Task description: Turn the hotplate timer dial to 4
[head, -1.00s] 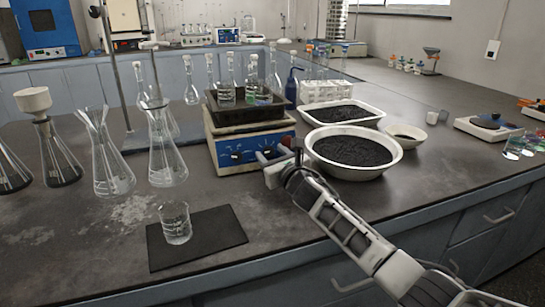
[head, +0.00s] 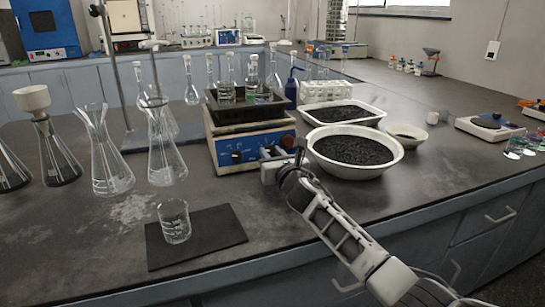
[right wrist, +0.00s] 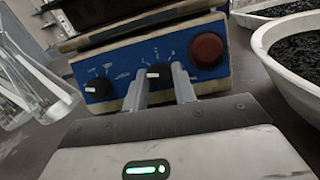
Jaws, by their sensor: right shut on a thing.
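The hotplate (head: 222,152) stands on the bench with a blue front panel. In the right wrist view its panel (right wrist: 125,76) has a dial on the left (right wrist: 98,90), a middle dial (right wrist: 159,73) and a large red button (right wrist: 207,50). My right gripper (head: 272,154) is at the panel's front. In the right wrist view its fingers (right wrist: 160,84) are on both sides of the middle black dial, shut on it. A white mark shows on this dial; the small print around it is too blurred to read. My left gripper is not in view.
A dark pan (head: 211,125) with glass flasks sits on the hotplate. A white bowl of dark grains (head: 396,158) stands close to the right of my gripper. Conical flasks (head: 108,180) stand left, and a beaker (head: 174,222) stands on a dark mat (head: 222,228) in front.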

